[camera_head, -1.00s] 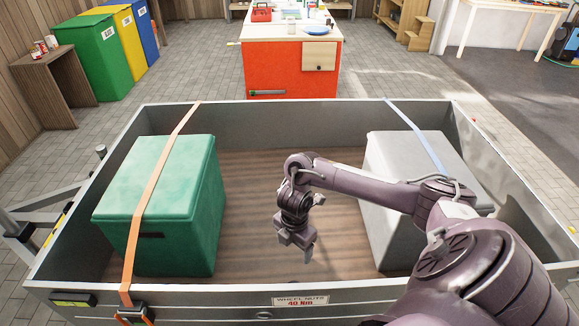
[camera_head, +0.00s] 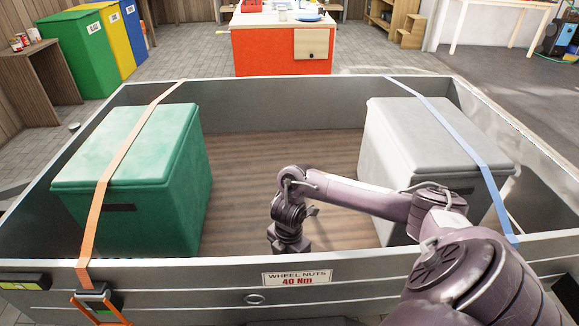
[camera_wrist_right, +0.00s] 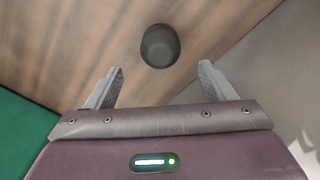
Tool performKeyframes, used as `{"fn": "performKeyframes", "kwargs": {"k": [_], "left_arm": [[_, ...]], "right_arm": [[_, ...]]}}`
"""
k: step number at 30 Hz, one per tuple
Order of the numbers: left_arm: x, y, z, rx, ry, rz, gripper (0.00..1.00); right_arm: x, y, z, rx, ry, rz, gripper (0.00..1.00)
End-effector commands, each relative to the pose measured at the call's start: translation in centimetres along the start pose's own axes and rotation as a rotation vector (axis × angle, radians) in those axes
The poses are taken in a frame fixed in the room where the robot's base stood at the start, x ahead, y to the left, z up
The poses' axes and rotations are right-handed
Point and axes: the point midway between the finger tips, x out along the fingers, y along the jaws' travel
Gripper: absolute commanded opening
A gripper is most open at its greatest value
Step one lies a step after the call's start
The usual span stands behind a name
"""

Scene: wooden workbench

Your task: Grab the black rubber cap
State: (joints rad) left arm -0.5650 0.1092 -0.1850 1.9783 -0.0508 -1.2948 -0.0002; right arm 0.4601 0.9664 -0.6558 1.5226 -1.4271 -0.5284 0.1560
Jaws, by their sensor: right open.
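The black rubber cap (camera_wrist_right: 160,46) is a dark round piece on the wooden floor of the trailer. In the right wrist view it lies just past the fingertips, near the middle between them. My right gripper (camera_wrist_right: 160,68) is open and empty, its two grey fingers spread on either side below the cap. In the head view my right arm reaches into the trailer between the two boxes, and its fingers are hidden behind the front wall. The cap cannot be seen in the head view. My left gripper is not in view.
The trailer (camera_head: 230,272) has grey metal walls. A green box (camera_head: 150,215) under an orange strap stands on the left, and a grey box (camera_head: 400,160) with a blue strap on the right. Bare wooden floor (camera_head: 265,175) lies between them.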

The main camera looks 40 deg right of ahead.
Motion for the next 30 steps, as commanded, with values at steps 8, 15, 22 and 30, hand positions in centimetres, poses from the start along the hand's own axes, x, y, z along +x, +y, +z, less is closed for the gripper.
{"fn": "performKeyframes", "kwargs": {"k": [8,15,22,30], "left_arm": [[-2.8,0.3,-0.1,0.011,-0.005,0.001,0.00],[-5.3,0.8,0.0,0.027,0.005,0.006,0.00],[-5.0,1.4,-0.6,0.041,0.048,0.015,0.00],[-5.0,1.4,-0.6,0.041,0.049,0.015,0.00]], "right_arm": [[2.7,-0.1,0.1,0.000,0.000,-0.003,0.77],[6.2,-0.2,0.2,0.000,0.002,-0.005,0.77],[7.6,-0.1,0.3,-0.001,-0.001,-0.003,0.77],[7.5,-0.1,0.3,-0.001,-0.001,-0.002,0.65]]}}
